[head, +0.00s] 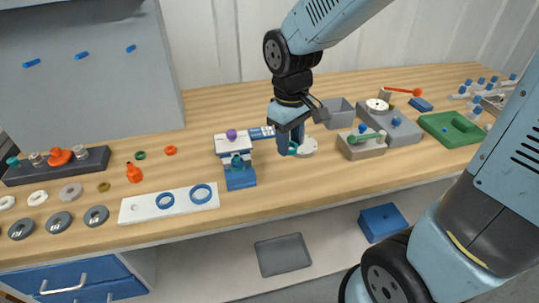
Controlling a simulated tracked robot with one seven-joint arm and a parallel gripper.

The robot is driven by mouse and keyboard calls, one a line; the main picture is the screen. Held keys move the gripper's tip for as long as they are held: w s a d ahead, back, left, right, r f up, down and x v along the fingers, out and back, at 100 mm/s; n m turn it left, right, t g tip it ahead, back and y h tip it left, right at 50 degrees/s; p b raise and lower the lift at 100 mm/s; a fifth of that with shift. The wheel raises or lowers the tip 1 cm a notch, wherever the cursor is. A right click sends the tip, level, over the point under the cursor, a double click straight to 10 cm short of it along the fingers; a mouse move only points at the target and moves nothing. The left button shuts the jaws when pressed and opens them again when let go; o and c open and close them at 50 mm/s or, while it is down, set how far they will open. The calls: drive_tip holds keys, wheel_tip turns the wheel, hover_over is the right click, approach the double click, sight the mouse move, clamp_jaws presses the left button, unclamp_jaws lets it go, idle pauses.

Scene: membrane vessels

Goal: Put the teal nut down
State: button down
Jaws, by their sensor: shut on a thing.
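My gripper (290,142) points down over the middle of the wooden bench, with its fingers close together. A small teal ring-like piece, which looks like the teal nut (293,150), shows at the fingertips, partly hidden by them. My gripper is shut on it. I cannot tell whether it touches anything below. A pale round disc (308,147) lies just right of the fingertips. Another teal piece (237,161) sits on a blue and white fixture (240,179) to the left.
A white plate with blue rings (145,211) lies at the front left. Grey washers (71,193) lie farther left. Bare bench lies in front of my gripper.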

hover_over(269, 155)
wheel_tip(269, 155, down, 9)
drive_tip(key=shift+d+f, duration=0.1)
drive_tip(key=shift+f, duration=0.1)
drive_tip(key=shift+w+f, duration=0.15)
drive_tip(key=shift+f, duration=1.6)
drive_tip(key=c, duration=0.7)
unclamp_jaws()
drive_tip(key=shift+f, duration=0.1)
